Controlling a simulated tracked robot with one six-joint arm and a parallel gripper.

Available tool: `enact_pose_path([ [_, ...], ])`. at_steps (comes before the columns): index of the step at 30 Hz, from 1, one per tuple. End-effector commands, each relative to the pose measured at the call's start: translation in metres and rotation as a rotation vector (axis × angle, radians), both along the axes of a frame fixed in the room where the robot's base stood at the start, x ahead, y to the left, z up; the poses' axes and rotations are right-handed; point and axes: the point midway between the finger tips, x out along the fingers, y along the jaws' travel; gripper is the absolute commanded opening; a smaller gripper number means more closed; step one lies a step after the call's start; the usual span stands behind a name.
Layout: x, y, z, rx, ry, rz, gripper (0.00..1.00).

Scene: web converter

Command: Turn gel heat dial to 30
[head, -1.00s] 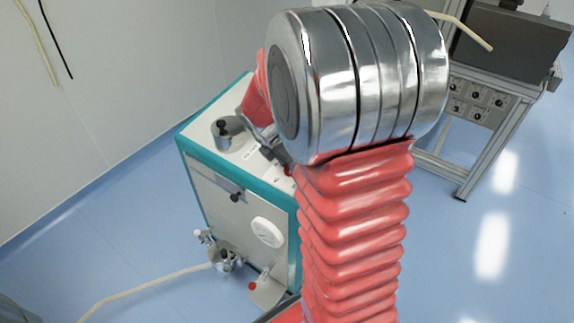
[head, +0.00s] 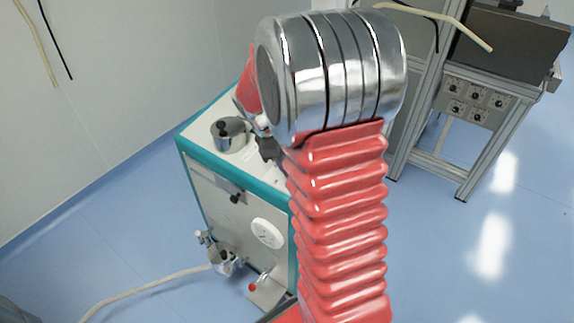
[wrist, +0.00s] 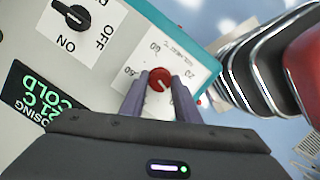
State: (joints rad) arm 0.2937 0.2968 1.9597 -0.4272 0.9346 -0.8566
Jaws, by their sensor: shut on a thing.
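The gel heat dial is a small red knob (wrist: 159,79) on a white scale plate (wrist: 183,62) in the wrist view. Its white pointer line shows, but I cannot tell the exact value it marks. Printed numbers around it include 60 and 20. My gripper (wrist: 159,84) is shut on the knob, with one purple-grey finger on each side. In the head view my gripper (head: 268,149) is at the top of the white and teal machine (head: 215,160), and my arm hides the knob there.
A black ON/OFF switch (wrist: 72,16) and a green-lettered display reading COLD (wrist: 38,95) lie left of the dial. A metal pot (head: 229,136) stands on the machine's top. A framed control box (head: 473,98) stands at the right. Blue floor is clear between.

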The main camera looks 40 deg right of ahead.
Motion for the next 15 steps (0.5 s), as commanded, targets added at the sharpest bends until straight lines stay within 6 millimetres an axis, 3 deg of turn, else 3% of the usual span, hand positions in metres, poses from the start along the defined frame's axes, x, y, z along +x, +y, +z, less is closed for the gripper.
enact_pose_path([
  [15, -0.0027, -0.0017, -0.0004, 0.004, -0.01, -0.118, 0.06],
])
